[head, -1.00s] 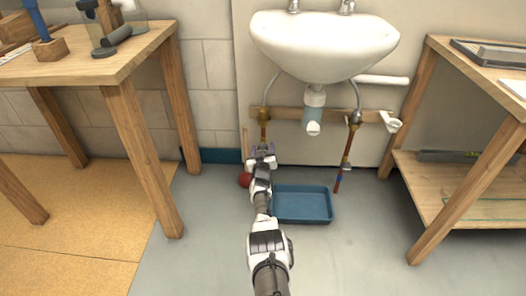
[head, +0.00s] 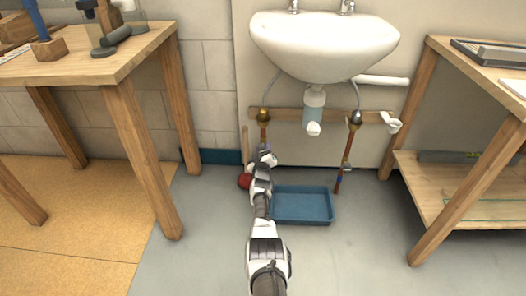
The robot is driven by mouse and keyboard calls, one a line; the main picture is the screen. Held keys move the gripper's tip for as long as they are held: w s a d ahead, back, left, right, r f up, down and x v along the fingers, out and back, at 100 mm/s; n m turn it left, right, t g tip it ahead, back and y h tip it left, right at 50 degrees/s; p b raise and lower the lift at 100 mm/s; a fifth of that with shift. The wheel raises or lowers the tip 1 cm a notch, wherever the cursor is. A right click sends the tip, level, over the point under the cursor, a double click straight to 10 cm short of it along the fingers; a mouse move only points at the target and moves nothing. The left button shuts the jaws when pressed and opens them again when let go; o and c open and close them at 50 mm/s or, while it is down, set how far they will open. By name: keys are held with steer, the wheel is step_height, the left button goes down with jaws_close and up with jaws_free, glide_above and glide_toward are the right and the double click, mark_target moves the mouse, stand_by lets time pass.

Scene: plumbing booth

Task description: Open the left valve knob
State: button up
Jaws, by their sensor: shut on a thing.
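My gripper (head: 263,153) is under the left side of the white sink, at the lower end of the left copper supply pipe (head: 264,133). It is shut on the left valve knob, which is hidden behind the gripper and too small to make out. The brass fitting (head: 263,115) of the left pipe shows above the gripper. The right supply pipe (head: 347,150) stands apart to the right.
A blue tray (head: 316,206) lies on the floor just right of my arm. A red plunger (head: 244,181) stands close on the left. The sink (head: 325,45) and its drain trap (head: 314,105) hang above. Wooden tables stand left (head: 150,55) and right (head: 480,65).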

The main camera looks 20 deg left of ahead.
steer(key=o, duration=1)
steer(key=shift+s, duration=0.1)
steer(key=shift+s+d+r+p, duration=0.2)
steer(key=shift+s+p, duration=0.3)
steer(key=shift+p, duration=0.6)
steer(key=p+v, duration=1.2)
steer(key=shift+s, duration=0.3)
steer(key=shift+d+f, duration=0.1)
steer(key=shift+f, duration=0.05)
